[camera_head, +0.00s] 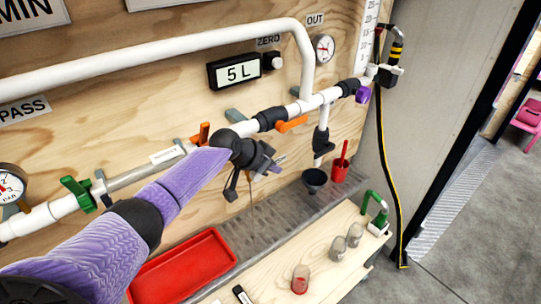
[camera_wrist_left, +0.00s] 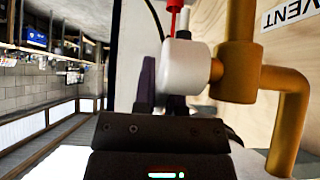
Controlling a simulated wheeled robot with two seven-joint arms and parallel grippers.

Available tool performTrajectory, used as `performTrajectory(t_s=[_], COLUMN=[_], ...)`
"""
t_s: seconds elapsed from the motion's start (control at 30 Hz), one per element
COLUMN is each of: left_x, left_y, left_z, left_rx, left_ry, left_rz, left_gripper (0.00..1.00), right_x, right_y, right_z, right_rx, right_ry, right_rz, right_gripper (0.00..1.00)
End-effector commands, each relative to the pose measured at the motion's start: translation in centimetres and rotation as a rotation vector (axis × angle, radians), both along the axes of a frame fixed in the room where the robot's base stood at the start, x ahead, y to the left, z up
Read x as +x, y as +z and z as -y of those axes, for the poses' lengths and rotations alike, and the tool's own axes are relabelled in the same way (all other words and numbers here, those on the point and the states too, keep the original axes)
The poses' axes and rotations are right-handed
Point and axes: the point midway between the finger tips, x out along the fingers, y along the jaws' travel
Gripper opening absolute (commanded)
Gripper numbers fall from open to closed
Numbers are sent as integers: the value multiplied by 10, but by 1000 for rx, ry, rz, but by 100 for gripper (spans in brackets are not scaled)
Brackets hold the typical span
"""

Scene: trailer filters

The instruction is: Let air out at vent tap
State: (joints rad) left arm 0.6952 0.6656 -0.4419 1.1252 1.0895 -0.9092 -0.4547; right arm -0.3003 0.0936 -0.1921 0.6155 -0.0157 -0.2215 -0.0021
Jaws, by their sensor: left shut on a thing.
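The vent tap shows in the left wrist view as brass pipework (camera_wrist_left: 237,75) with a white round knob (camera_wrist_left: 188,67) on its side. A "VENT" label (camera_wrist_left: 287,12) is on the wooden board beside it. My left gripper (camera_wrist_left: 163,90) is at the white knob and shut on it; the exact contact is partly hidden. In the head view my left gripper (camera_head: 262,166) reaches to the board just below the white pipe and hides most of the tap. My right gripper is in neither view.
A display (camera_head: 234,71) reads "5 L". Orange handles (camera_head: 292,124) and a green handle (camera_head: 77,193) sit on the pipe.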

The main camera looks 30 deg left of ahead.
Motion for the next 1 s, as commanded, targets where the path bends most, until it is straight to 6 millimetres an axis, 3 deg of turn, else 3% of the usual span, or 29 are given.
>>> performTrajectory(t_s=[0.23, 0.5, 1.0], left_x=[2, 1, -2], left_y=[-11, -23, -28], left_z=[1, 0, -1], left_rx=[84, 161, 227], left_ry=[1, 1, -1], left_rz=[-204, -392, -552], left_gripper=[0, 0, 0], right_x=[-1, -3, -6], right_y=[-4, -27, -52], right_z=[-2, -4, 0], right_rx=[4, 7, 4], right_ry=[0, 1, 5], right_rz=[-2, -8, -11], right_gripper=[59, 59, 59])
